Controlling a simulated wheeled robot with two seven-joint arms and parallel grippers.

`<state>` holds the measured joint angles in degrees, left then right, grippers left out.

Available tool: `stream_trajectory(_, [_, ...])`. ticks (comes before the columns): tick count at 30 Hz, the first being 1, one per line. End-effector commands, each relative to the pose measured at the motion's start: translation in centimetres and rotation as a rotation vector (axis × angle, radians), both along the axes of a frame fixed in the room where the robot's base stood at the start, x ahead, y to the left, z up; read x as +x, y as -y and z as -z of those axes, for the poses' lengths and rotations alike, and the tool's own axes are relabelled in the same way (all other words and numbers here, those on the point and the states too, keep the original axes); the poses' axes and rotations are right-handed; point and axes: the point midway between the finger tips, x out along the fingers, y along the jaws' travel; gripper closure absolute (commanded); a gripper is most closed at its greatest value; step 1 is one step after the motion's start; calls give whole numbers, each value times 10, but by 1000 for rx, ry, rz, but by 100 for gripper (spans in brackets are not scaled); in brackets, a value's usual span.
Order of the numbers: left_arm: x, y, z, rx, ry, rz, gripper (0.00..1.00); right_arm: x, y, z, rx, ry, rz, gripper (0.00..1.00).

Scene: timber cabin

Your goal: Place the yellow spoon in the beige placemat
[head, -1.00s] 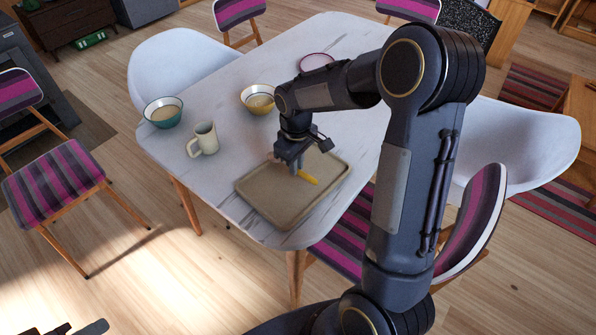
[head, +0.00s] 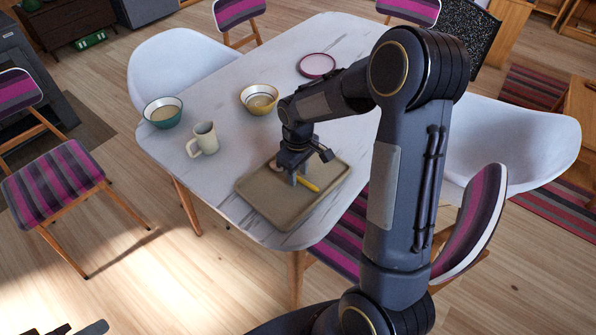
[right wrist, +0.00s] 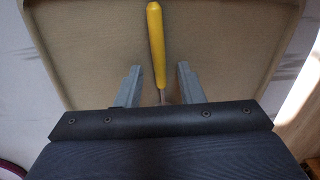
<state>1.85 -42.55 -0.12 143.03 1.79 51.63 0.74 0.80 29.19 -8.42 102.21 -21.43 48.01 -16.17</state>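The yellow spoon (head: 308,185) lies on the beige placemat (head: 268,203), a tray-like mat with a raised rim at the near end of the table. My right gripper (head: 296,180) is low over the mat at the spoon. In the right wrist view the gripper (right wrist: 158,80) is open. The spoon's yellow handle (right wrist: 156,45) points away over the mat (right wrist: 95,45), and its thin shaft runs between the fingers with gaps on both sides. The spoon's head is hidden by the gripper body. Dark parts at the bottom left edge look like my left gripper (head: 78,329); its fingers are unclear.
On the white table (head: 225,105) stand a cream mug (head: 203,139), a yellow bowl (head: 259,99), a teal bowl (head: 163,112) and a pink-rimmed plate (head: 317,65). Chairs surround the table. The tabletop between mug and mat is clear.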

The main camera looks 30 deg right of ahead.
Motion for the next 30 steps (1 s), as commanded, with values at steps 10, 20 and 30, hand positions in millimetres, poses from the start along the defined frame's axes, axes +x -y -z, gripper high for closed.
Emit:
stream_trajectory(10, [0, 0, -6, 0, 0, 0, 67, 1, 0, -64, 1, 7, -1, 66])
stream_trajectory(20, [0, 0, -9, 0, 0, 0, 67, 0, 0, -113, 0, 3, 0, 66])
stream_trajectory(30, [0, 0, -9, 0, 0, 0, 67, -83, -14, -164, 165, 151, 184, 66])
